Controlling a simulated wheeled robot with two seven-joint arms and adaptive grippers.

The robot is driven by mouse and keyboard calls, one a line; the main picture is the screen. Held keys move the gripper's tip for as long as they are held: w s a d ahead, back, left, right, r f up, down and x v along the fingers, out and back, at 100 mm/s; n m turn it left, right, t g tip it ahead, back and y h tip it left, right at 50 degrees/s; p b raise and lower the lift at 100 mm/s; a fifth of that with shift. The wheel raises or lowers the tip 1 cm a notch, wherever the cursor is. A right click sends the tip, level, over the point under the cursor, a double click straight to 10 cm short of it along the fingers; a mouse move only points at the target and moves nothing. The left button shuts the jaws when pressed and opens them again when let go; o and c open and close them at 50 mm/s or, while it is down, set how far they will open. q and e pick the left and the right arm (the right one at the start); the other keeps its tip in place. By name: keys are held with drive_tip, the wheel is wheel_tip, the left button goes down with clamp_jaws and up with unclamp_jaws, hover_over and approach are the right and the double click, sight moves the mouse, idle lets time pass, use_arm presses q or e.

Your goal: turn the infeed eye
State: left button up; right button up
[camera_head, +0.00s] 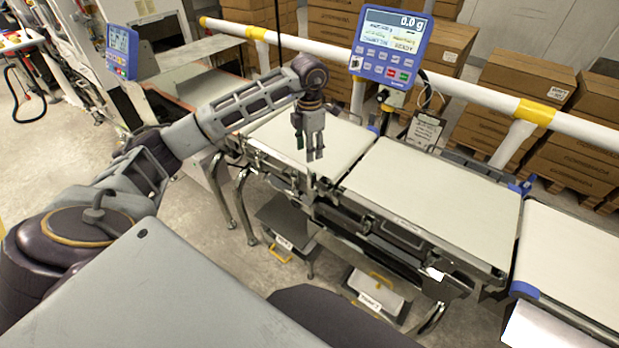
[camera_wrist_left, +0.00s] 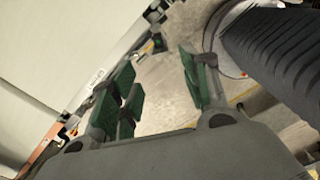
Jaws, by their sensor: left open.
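My left gripper (camera_head: 309,152) points down over the front edge of the infeed belt (camera_head: 345,138), near the gap to the middle belt. In the left wrist view its green-padded fingers (camera_wrist_left: 160,68) stand apart with nothing between them. A small dark fitting (camera_wrist_left: 156,42) shows beyond the fingertips beside the belt frame, apart from them. It may be the infeed eye, but it is too small to tell. In the head view the eye cannot be clearly picked out near the gripper. My right gripper is out of view.
The weighing belt (camera_head: 430,200) lies right of the gripper, with another belt (camera_head: 575,260) beyond. A blue display (camera_head: 391,45) stands behind on a white rail (camera_head: 480,92). Cartons (camera_head: 510,95) stack behind the rail.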

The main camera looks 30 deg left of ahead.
sight(309, 169)
use_arm(q)
wheel_tip(309, 169, down, 12)
drive_tip(key=shift+r+p, duration=0.1)
drive_tip(key=shift+p, duration=0.55)
drive_tip(key=shift+f, duration=0.7)
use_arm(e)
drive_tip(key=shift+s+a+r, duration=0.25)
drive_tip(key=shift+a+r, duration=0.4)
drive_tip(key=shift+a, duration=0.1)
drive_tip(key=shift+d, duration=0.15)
use_arm(q)
clamp_jaws()
